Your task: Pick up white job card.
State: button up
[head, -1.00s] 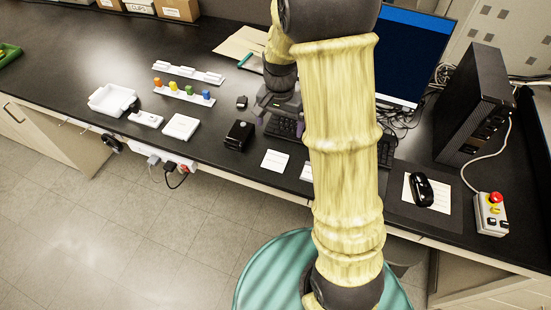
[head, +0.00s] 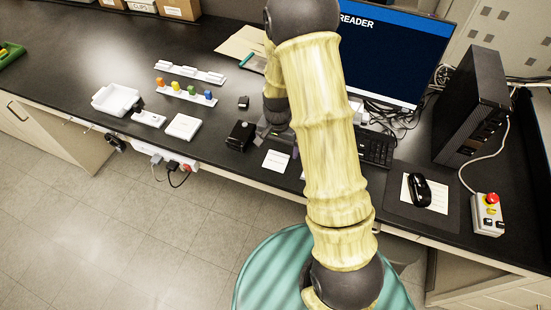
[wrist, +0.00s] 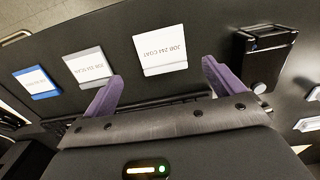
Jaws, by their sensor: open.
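The white job card (wrist: 160,54), printed "JOB 244 COAT", lies flat on the dark bench. In the head view the white card (head: 276,160) is near the front edge. My gripper (wrist: 163,69) is open and empty, its two purple fingers apart on either side of the near part of the card in the wrist view. The card appears beyond and below the fingertips, not touched. A grey-edged card (wrist: 88,67) and a blue-edged card (wrist: 38,82) lie to its left in the wrist view. In the head view my arm hides most of my gripper.
A black device (wrist: 263,60) stands right of the card in the wrist view; it also shows in the head view (head: 240,135). A keyboard (head: 376,147) and monitor (head: 390,60) are behind. A white tray (head: 115,99) and colored pegs on a strip (head: 185,91) stand left.

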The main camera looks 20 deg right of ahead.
aim_at(276, 161)
jog(key=shift+f, duration=0.25)
jog(key=shift+a+f+p, duration=0.15)
jog(key=shift+f+p, duration=0.45)
jog(key=shift+f, duration=0.6)
jog(key=shift+a+f+p, duration=0.15)
jog(key=shift+f+p, duration=0.45)
jog(key=shift+f, duration=0.55)
jog(key=c, duration=1)
jog(key=shift+c, duration=0.2)
jog(key=shift+r, duration=0.1)
notch_tip(276, 161, up, 10)
jog(key=b, duration=0.2)
jog(key=shift+b, duration=0.3)
